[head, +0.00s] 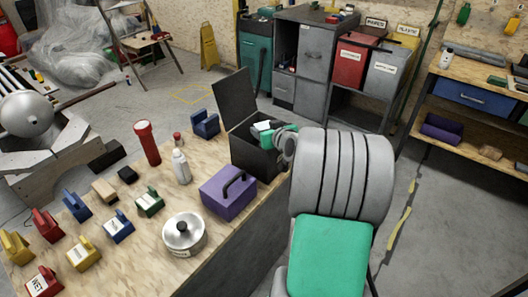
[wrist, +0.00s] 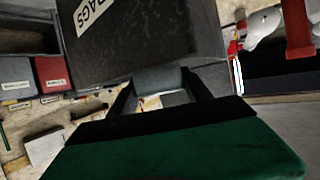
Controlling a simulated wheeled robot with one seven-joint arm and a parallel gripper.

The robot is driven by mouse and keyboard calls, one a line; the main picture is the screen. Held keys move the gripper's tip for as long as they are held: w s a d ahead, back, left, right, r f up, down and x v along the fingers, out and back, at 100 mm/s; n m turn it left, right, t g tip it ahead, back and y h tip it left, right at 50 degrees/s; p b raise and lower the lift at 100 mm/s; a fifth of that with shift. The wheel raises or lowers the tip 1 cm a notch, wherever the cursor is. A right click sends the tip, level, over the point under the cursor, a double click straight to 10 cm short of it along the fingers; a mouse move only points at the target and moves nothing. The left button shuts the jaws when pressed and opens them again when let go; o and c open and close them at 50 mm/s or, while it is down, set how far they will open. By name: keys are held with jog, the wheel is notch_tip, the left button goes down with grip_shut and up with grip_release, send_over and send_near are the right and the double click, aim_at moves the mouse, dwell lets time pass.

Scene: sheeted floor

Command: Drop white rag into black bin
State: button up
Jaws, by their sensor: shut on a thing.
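The black bin (head: 252,154) stands on the wooden table with its lid (head: 235,98) raised. In the wrist view a dark speckled wall of it (wrist: 150,35) carries a "RAGS" label. My gripper (head: 277,135) is at the bin's open top, on its right side, partly hidden by my own arm. In the wrist view my gripper (wrist: 162,88) is shut on a pale grey-white piece, which I take as the white rag (wrist: 160,78). It lies close against the dark bin wall in that view. How deep it sits relative to the rim I cannot tell.
A purple box (head: 228,194) stands in front of the bin and a blue block (head: 206,124) behind it. A white bottle (head: 181,166), a red cylinder (head: 148,143) and a metal pot (head: 184,233) share the table, with several coloured labelled blocks at left.

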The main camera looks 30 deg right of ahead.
jog(key=o, duration=1.6)
jog(key=shift+c, duration=0.2)
jog(key=v, duration=0.7)
jog(key=shift+s+r, duration=0.2)
jog(key=shift+s, duration=0.15)
